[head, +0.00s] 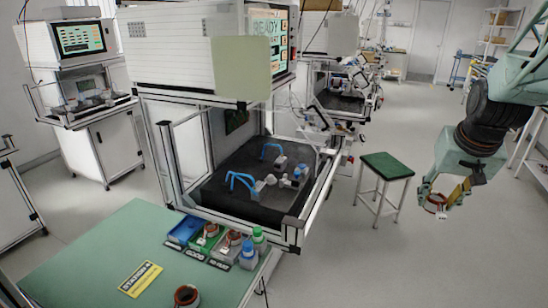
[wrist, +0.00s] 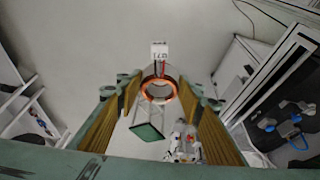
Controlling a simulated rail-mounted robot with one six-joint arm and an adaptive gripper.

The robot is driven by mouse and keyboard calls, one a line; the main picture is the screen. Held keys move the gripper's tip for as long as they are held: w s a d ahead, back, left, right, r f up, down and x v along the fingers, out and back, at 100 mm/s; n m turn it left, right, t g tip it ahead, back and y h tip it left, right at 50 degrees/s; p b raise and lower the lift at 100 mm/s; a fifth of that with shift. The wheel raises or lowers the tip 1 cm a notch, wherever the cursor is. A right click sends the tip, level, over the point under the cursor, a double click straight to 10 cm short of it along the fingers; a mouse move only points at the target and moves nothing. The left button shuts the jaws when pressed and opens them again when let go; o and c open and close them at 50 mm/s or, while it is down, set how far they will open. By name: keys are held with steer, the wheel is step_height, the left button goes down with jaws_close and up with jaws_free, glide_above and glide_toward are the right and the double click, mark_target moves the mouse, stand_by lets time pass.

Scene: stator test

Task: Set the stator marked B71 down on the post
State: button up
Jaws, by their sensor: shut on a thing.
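My gripper (head: 447,193) hangs over open floor at the right of the head view, well away from the benches. It is shut on a stator (head: 435,203), a ring with copper windings. In the wrist view the stator (wrist: 147,92) sits between the yellow-brown finger pads, its ring facing the camera. A white tag (wrist: 160,49) stands out beyond it on red and dark leads; its small print looks like B71. A test station (head: 262,208) stands at centre with blue-handled fixtures (head: 272,151) on its dark deck. I cannot clearly make out the post among them.
A green stool (head: 387,166) stands between the station and my gripper. The station has frame posts and a protruding edge.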

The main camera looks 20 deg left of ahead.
steer(key=shift+w+a, duration=0.1)
stand_by(0.3)
steer(key=w+a+n+y+p, duration=0.2)
steer(key=w+a+n+p, duration=0.3)
steer(key=a, duration=0.8)
steer(key=w+a+n+y+p, duration=0.1)
steer(key=w+a+n+p, duration=0.2)
steer(key=w+a+p, duration=0.7)
steer(key=a+f+n+g+p, duration=0.1)
steer(key=a+n+p, duration=0.1)
steer(key=a, duration=0.7)
steer(key=a+f+n+g+y+p, duration=0.1)
steer(key=a+n+p, duration=0.1)
steer(key=a, duration=0.8)
steer(key=s+a+f+n+g+p, duration=0.1)
steer(key=a+n+p, duration=0.1)
steer(key=a, duration=0.8)
steer(key=shift+s+f+n, duration=0.1)
steer(key=shift+f+n, duration=0.2)
steer(key=shift+n, duration=0.5)
steer(key=shift+a+f+g, duration=0.15)
steer(key=shift+a+g, duration=0.15)
steer(key=shift+a, duration=0.15)
steer(key=shift+y, duration=0.3)
steer(key=shift+f, duration=0.15)
steer(key=shift+f, duration=0.95)
